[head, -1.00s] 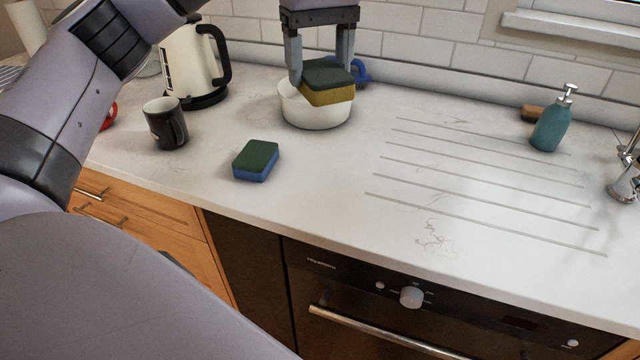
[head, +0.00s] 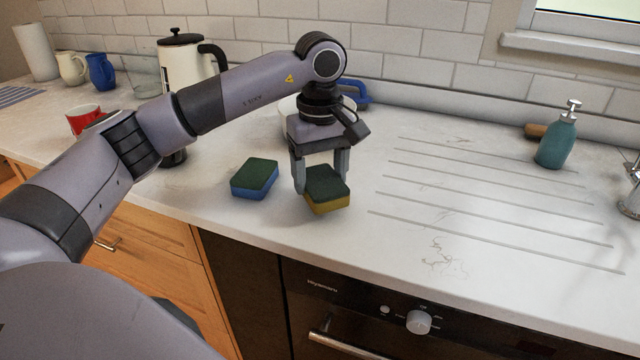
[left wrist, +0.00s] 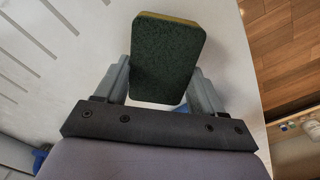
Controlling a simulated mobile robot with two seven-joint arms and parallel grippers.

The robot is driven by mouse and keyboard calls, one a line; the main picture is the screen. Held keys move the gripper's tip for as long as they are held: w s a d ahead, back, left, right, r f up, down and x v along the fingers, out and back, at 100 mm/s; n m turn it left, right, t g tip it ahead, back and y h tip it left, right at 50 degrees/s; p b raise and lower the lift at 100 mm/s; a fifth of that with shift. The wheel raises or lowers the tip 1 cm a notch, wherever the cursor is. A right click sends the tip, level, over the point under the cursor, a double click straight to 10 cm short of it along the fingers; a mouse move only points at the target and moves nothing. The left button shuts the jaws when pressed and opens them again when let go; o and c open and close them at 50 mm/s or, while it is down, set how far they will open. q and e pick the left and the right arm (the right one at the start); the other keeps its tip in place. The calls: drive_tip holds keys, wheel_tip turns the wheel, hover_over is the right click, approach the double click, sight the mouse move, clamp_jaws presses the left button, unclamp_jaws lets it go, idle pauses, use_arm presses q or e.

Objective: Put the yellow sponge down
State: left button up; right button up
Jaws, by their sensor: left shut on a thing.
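The yellow sponge (head: 329,204) has a dark green scouring top and is held slightly tilted between the fingers of my left gripper (head: 322,180). It is at or just above the worktop, near the front edge; I cannot tell whether it touches. In the left wrist view the sponge's green face (left wrist: 166,60) fills the space between the fingers of my left gripper (left wrist: 163,85), with a thin yellow edge at the far end. A blue sponge (head: 254,179) with a green top lies on the worktop just left of the gripper. My right gripper is not in view.
The white worktop (head: 372,230) has drain grooves (head: 500,200) and free room to the right. A teal soap bottle (head: 556,138) stands at the far right. Behind my arm are a white kettle (head: 183,62), a mostly hidden white bowl (head: 287,108) and a red mug (head: 82,118).

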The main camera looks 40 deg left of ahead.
use_arm(q)
wheel_tip(320, 180, down, 2)
drive_tip(key=shift+f, duration=0.2)
drive_tip(key=shift+f, duration=0.2)
drive_tip(key=o, duration=0.7)
drive_tip(key=shift+r, duration=0.1)
